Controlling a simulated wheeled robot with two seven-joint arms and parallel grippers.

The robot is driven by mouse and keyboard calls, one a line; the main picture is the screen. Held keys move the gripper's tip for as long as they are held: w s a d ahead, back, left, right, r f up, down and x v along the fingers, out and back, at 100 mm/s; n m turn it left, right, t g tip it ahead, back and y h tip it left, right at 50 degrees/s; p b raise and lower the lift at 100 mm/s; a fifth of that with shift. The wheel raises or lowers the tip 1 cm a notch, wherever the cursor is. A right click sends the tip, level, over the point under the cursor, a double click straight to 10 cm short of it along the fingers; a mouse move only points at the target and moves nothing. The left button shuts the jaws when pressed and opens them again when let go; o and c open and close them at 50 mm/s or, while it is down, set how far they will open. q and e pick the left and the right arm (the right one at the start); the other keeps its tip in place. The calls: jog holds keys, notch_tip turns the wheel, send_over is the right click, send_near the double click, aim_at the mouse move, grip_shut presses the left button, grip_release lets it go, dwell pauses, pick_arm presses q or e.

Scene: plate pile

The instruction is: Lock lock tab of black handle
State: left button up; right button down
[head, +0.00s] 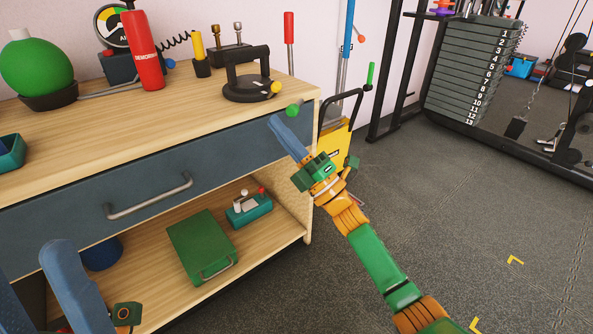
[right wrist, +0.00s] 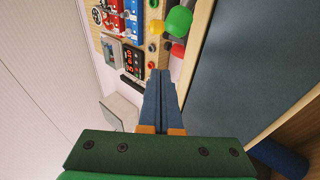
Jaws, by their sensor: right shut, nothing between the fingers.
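A black handle (head: 240,62) with a round base and a yellow ball knob (head: 275,87) stands on the cabinet top. A second black bent handle (head: 352,94) with a green grip rises beside the cabinet's right end, by a yellow panel (head: 334,146). I cannot tell which one carries the lock tab. My right gripper (head: 275,122) is shut and empty in front of the cabinet's right corner, close below a green knob (head: 294,110). Its closed blue fingers also show in the right wrist view (right wrist: 159,78). My left gripper (head: 32,262) is open and empty at lower left.
A green case (head: 202,247) lies on the lower shelf. A weight stack (head: 470,75) stands at right. The floor at right is clear.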

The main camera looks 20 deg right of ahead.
jog(key=w+f+v, duration=0.1)
jog(key=v, duration=0.7)
jog(key=shift+s+d+f, duration=0.2)
jog(key=shift+d+f, duration=0.05)
jog(key=shift+f, duration=0.05)
